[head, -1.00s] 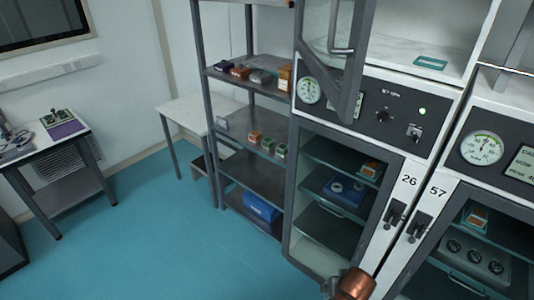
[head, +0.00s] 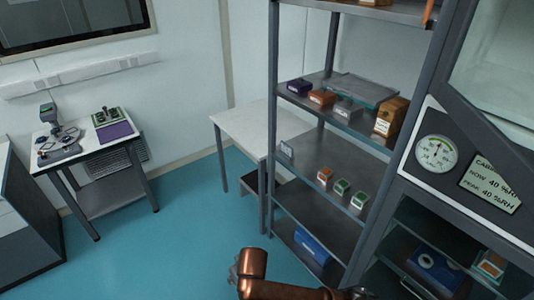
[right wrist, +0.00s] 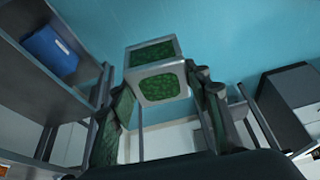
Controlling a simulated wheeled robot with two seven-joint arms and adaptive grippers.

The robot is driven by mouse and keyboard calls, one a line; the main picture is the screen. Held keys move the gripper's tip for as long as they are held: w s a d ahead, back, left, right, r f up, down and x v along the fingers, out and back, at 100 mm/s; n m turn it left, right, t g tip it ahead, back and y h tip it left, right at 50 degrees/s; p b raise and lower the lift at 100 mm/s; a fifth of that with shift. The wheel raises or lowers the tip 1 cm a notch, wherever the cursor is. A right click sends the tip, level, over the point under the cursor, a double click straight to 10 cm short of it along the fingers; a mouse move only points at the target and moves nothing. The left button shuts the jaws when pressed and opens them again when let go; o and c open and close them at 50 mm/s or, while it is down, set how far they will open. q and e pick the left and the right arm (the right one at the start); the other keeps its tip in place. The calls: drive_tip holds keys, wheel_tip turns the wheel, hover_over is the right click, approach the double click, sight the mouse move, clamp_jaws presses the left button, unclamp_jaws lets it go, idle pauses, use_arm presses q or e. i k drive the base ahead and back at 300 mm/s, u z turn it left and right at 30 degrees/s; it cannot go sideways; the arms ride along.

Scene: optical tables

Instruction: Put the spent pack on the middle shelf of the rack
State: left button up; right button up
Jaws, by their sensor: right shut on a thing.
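The rack (head: 274,130) stands right of centre in the head view. Its middle shelf (head: 318,155) carries an orange-topped pack (head: 324,174) and two green-topped packs (head: 341,187), with bare shelf around them. A small label plate (head: 287,149) stands at its left end. In the right wrist view my right gripper (right wrist: 160,100) is shut on a pack (right wrist: 163,84) with a silver frame and green speckled faces, taken as the spent pack. It is held clear of the rack. In the head view only my copper arm shows at the bottom edge. My left gripper is out of view.
The shelf above holds several small boxes, a glass tray and a wooden box (head: 391,117). A blue bin (head: 312,246) sits on the bottom shelf. A white table (head: 255,122) stands left of the rack, a dry cabinet (head: 412,205) to its right. Open blue floor lies left.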

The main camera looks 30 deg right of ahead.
sight(308, 166)
drive_tip(key=u, duration=0.25)
drive_tip(key=i, duration=1.7)
drive_tip(key=z, duration=0.35)
drive_tip(key=i, duration=1.2)
drive_tip(key=z, duration=1.6)
drive_tip(key=i, duration=0.75)
drive_tip(key=z, duration=0.75)
